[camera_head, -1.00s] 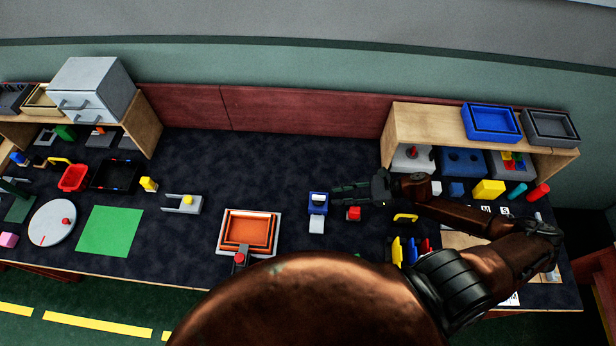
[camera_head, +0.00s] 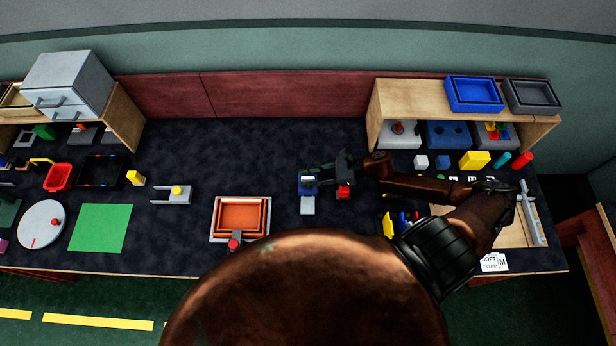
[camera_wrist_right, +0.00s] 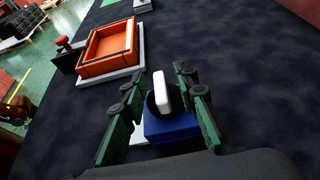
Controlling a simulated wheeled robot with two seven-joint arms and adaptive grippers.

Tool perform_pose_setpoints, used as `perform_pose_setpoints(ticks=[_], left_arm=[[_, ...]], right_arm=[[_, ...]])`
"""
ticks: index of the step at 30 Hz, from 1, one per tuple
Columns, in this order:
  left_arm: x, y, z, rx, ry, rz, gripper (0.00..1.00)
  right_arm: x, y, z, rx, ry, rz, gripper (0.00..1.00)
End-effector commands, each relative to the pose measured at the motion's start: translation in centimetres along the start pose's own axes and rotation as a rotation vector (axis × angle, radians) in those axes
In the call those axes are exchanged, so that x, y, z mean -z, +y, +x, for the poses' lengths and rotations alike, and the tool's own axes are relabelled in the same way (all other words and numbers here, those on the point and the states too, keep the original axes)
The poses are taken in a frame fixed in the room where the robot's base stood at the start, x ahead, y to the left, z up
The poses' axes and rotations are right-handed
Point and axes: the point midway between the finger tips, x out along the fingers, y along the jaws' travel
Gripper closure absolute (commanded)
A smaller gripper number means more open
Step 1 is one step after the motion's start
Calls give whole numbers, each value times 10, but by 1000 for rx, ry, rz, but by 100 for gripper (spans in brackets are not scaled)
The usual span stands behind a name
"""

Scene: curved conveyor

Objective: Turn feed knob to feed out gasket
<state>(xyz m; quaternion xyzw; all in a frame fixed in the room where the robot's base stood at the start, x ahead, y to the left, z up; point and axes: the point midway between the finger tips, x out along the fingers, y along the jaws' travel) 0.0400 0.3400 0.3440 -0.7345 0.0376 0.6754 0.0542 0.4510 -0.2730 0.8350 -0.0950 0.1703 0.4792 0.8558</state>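The feed knob is a white upright bar (camera_wrist_right: 162,92) on a dark round base on top of a blue box (camera_wrist_right: 172,132). In the head view the blue box (camera_head: 306,190) stands right of the orange tray, with a white plate (camera_head: 307,206) on its near side. My right gripper (camera_wrist_right: 160,92) is open, with its green fingers on either side of the white bar and visible gaps between. In the head view my right gripper (camera_head: 318,172) reaches over the box from the right and partly covers the knob. I cannot make out a gasket. My left gripper is not in view.
An orange tray (camera_head: 216,231) sits left of the box, with a red-knobbed black part (camera_head: 234,243) in front of it. The dark table between the tray and the back wall is clear.

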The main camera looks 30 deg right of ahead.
Motion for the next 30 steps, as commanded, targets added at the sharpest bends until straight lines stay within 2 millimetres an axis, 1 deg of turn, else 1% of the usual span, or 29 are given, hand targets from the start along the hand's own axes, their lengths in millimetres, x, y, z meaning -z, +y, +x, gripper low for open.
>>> perform_pose_setpoints(ticks=[1, 9, 12, 23, 30], left_arm=[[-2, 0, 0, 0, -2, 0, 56], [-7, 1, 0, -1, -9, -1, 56], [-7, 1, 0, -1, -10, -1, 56], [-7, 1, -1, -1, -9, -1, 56], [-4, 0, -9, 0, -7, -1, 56]], right_arm=[[0, 0, 0, 0, 0, 0, 76], [0, 0, 0, 0, 0, 0, 94], [0, 0, -1, 0, 0, 0, 100], [0, 0, -1, 8, 0, 4, 100], [-1, 2, -1, 84, -1, 38, 100]])
